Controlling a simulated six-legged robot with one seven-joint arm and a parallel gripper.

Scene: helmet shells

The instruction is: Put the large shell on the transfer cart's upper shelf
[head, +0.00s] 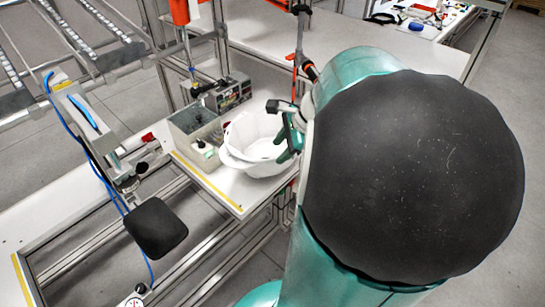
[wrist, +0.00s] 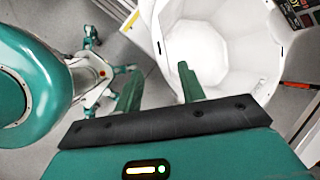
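A white, bowl-like shell (head: 262,140) sits open side up on the right part of the workbench. A second white rim shows low on its left, and I cannot tell if it is a separate shell. My gripper (head: 287,143) is at the shell's right side in the head view, partly hidden by my arm. In the wrist view, the shell (wrist: 225,45) fills the upper middle. My gripper's fingers (wrist: 159,70) are apart there, with the shell's near wall between them, one finger inside and one outside. I cannot make out a transfer cart for certain.
A grey bin (head: 193,128) with small parts stands left of the shell on the white workbench (head: 225,190). A dark electrical box (head: 230,93) and hanging tools stand behind. A metal-framed station with a black pad (head: 156,228) is at the left. Another white table (head: 350,40) lies behind.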

